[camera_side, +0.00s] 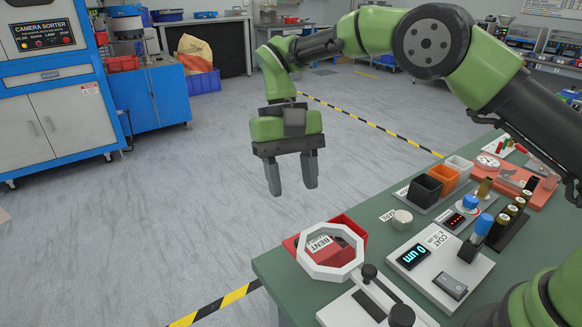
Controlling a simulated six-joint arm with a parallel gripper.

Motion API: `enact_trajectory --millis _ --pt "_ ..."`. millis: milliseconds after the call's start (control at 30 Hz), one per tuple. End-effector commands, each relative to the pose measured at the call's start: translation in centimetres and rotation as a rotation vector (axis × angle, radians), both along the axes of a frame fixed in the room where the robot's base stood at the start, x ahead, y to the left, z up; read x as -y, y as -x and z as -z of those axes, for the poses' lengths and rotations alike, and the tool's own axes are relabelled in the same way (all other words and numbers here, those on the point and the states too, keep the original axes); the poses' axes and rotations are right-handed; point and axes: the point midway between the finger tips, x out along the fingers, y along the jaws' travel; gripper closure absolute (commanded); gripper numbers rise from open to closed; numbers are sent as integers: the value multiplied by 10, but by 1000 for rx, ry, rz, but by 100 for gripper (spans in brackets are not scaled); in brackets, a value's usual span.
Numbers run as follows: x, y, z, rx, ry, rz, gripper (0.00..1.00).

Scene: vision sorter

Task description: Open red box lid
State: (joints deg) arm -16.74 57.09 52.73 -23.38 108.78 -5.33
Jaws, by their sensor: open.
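A red box (349,227) labelled BENT sits at the near left corner of the green table, seen partly through a white octagonal ring (302,256) in front of it. The ring hides parts of its edges, and I cannot tell whether its lid is open or shut. My gripper (292,187) points down with its two fingers apart and nothing between them. In the picture it is above and left of the red box, apart from it.
A coat meter (438,262) with a blue-topped probe and a slide fixture (362,308) stand near the box. Behind are a small round metal piece (402,220), black (425,190), orange and white bins, and a rack of dark cylinders (512,211). The floor left of the table is clear.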

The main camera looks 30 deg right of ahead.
Motion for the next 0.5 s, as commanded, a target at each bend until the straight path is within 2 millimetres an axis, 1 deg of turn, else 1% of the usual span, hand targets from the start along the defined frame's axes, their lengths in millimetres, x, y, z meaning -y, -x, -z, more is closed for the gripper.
enact_trajectory --millis 100,200,500 --pt "1 -4 -9 1 1 1 54" --pt "2 -6 -14 0 -1 1 54" --pt "2 -6 -15 -1 0 2 54"
